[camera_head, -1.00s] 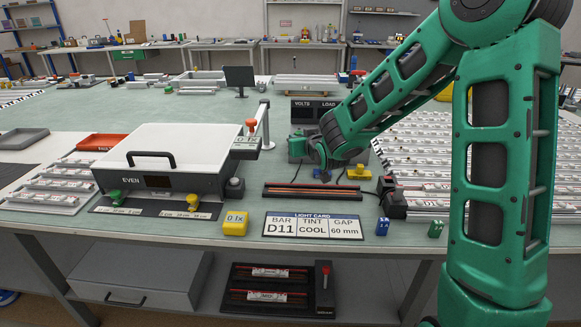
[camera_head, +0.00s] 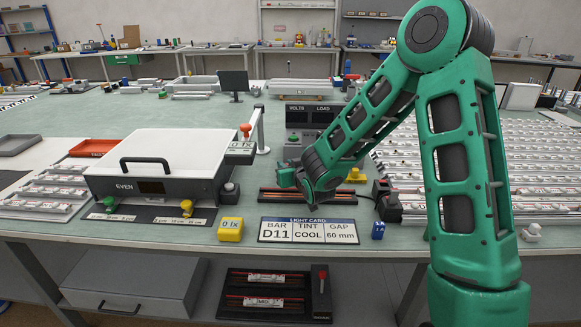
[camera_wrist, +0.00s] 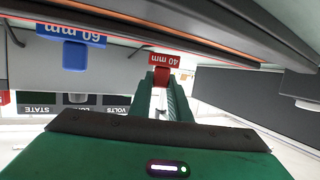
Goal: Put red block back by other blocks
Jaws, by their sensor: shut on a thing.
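The red block (camera_wrist: 162,60), marked "40 mm", is held between the green fingertips of my gripper (camera_wrist: 162,78) in the wrist view. My gripper (camera_head: 314,198) hangs over the dark rail strip behind the light card in the head view, where the red block cannot be made out. A blue block (camera_head: 378,229) stands on the table right of the card. A blue block (camera_wrist: 76,54) marked "60 mm" shows left of the red one in the wrist view, apart from it. No green block shows now; my arm covers that area.
The light card (camera_head: 308,230) lies at the table's front, with a yellow meter (camera_head: 230,230) to its left. The white lightbox (camera_head: 165,150) stands at left. A dark device with a red switch (camera_head: 388,203) is at right. Bar racks (camera_head: 470,150) fill the right side.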

